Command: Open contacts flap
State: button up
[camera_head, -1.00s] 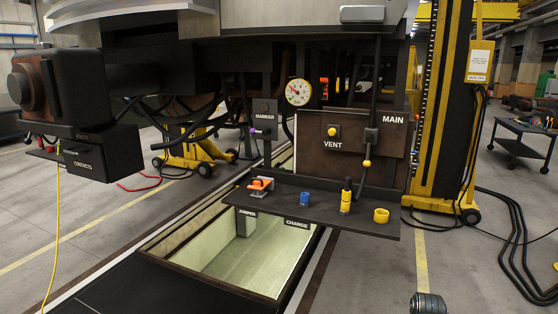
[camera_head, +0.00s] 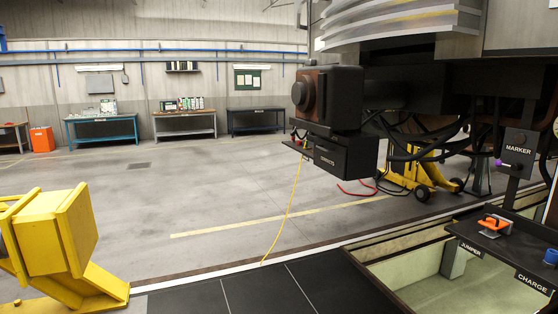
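The black box labelled CONTACTS (camera_head: 342,157) hangs under the coupler housing (camera_head: 326,98) at the corner of the railcar, right of the picture's middle. Its labelled face looks closed from here; I cannot make out a separate flap edge or handle. A thin dark plate (camera_head: 296,147) sticks out at the box's left side, and a yellow cable (camera_head: 290,213) hangs from there to the floor. My gripper is not in view.
A dark shelf with an orange-handled part (camera_head: 496,223) and a blue cap (camera_head: 551,257) is at the lower right, by the open pit (camera_head: 410,270). Open floor lies left of the box; workbenches (camera_head: 103,128) line the far wall.

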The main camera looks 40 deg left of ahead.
aim_at(330, 156)
jog(key=u, duration=1.65)
jog(key=i, duration=2.1)
jog(key=u, duration=0.75)
jog(key=i, duration=1.25)
